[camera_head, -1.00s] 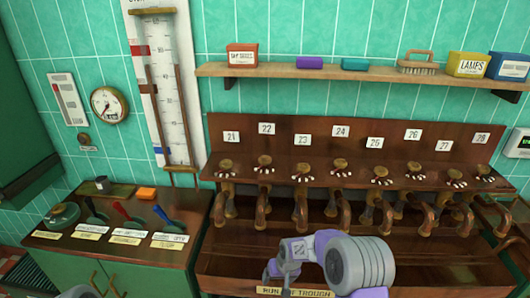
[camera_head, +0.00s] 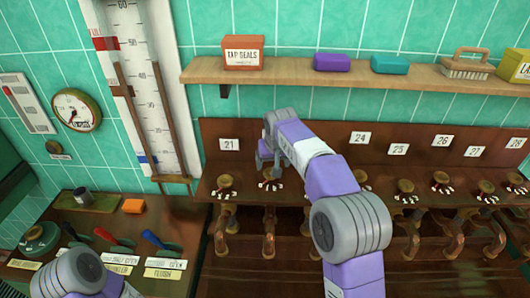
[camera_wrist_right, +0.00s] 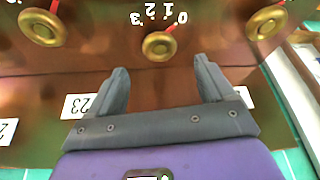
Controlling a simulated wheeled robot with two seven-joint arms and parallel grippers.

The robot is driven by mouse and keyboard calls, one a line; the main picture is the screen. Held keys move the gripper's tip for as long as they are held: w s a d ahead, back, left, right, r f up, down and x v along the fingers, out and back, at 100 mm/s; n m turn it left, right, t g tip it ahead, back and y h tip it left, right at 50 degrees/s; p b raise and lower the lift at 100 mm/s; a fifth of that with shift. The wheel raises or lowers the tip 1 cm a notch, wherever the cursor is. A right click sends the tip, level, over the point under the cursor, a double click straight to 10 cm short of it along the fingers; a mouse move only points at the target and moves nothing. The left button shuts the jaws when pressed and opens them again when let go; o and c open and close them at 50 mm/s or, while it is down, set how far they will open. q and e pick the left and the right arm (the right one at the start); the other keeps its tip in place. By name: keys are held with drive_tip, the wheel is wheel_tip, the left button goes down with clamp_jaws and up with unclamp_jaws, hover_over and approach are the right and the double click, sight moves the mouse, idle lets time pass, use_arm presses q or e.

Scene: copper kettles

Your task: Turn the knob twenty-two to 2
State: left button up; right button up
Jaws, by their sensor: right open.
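The brass knob twenty-two (camera_head: 270,184) is the second from the left on the wooden panel. In the right wrist view, where the panel appears upside down, this knob (camera_wrist_right: 158,44) sits between the fingertips' directions, a little beyond them. Its scale reads 0 to 3, and its red pointer leans towards the 0. My right gripper (camera_head: 266,161) is just above and behind the knob and hides its number plate. In the wrist view the right gripper (camera_wrist_right: 163,72) is open, its two fingers apart with nothing between them. My left gripper is out of view.
Knob twenty-one (camera_head: 226,183) is to the left, and more knobs with taps below run to the right. A shelf (camera_head: 290,71) with a box and soaps hangs above. A lever cabinet (camera_head: 150,282) stands at the left.

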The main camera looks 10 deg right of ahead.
drive_tip(key=shift+w, duration=0.5)
drive_tip(key=shift+s+f, duration=0.1)
drive_tip(key=shift+f, duration=0.05)
drive_tip(key=x, duration=0.5)
drive_tip(key=shift+s, duration=0.3)
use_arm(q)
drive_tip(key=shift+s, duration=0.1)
use_arm(e)
drive_tip(key=shift+w+f, duration=0.15)
drive_tip(key=shift+f, duration=0.4)
drive_tip(key=shift+w, duration=0.1)
drive_tip(key=c, duration=1.1)
drive_tip(key=shift+o, duration=0.2)
